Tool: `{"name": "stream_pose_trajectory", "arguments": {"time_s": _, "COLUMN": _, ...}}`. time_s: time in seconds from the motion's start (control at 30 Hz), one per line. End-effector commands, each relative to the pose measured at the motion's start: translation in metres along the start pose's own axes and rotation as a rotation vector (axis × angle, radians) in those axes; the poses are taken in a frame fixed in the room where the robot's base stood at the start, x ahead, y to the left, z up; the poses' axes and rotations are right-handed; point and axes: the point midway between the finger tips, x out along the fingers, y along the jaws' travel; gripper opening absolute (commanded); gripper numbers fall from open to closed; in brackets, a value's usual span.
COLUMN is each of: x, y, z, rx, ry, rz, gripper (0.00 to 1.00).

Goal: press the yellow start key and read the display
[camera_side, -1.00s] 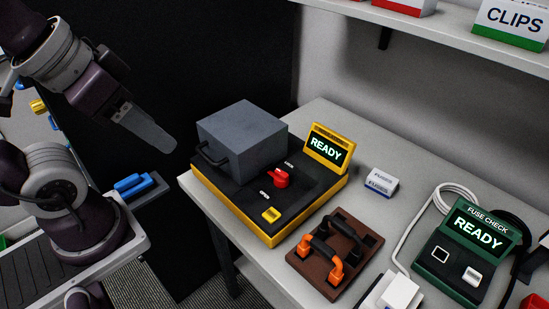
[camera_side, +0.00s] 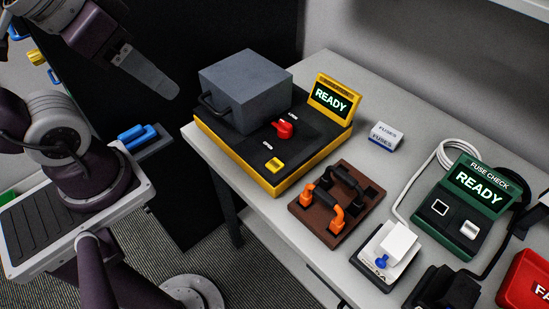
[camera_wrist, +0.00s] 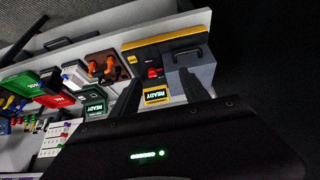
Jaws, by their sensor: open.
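The yellow start key (camera_side: 274,165) sits on the front part of a yellow-edged black tester (camera_side: 240,152). It also shows in the wrist view as a small yellow square (camera_wrist: 132,60). The tester's display (camera_side: 331,100) stands in a yellow frame at its back right and reads READY in light letters. It also shows in the wrist view (camera_wrist: 156,97). My gripper (camera_side: 171,91) is to the left of the tester in the side view, apart from the key. In the wrist view its two fingers (camera_wrist: 158,80) are spread, with nothing seen between them.
The tester carries a grey handled box (camera_side: 245,88) and a red lever (camera_side: 284,129). A brown block with orange and black plugs (camera_side: 335,205) stands right of it. A green FUSE CHECK unit (camera_side: 465,205) also reads READY. A FUSES box (camera_side: 386,135) lies behind.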

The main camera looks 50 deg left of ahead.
Motion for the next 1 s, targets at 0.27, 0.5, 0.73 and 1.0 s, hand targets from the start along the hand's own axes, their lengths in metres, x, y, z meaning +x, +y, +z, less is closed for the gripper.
{"name": "stream_pose_trajectory", "arguments": {"time_s": 0.27, "x": 0.0000, "y": 0.0000, "z": 0.0000, "rx": 0.000, "ry": 0.000, "rz": 0.000, "gripper": 0.53}}
{"name": "stream_pose_trajectory", "arguments": {"time_s": 0.5, "x": 0.0000, "y": 0.0000, "z": 0.0000, "rx": 0.000, "ry": 0.000, "rz": 0.000, "gripper": 0.20}}
{"name": "stream_pose_trajectory", "arguments": {"time_s": 0.73, "x": 0.0000, "y": 0.0000, "z": 0.0000, "rx": 0.000, "ry": 0.000, "rz": 0.000, "gripper": 0.00}}
{"name": "stream_pose_trajectory", "arguments": {"time_s": 1.0, "x": 0.0000, "y": 0.0000, "z": 0.0000, "rx": 0.000, "ry": 0.000, "rz": 0.000, "gripper": 0.00}}
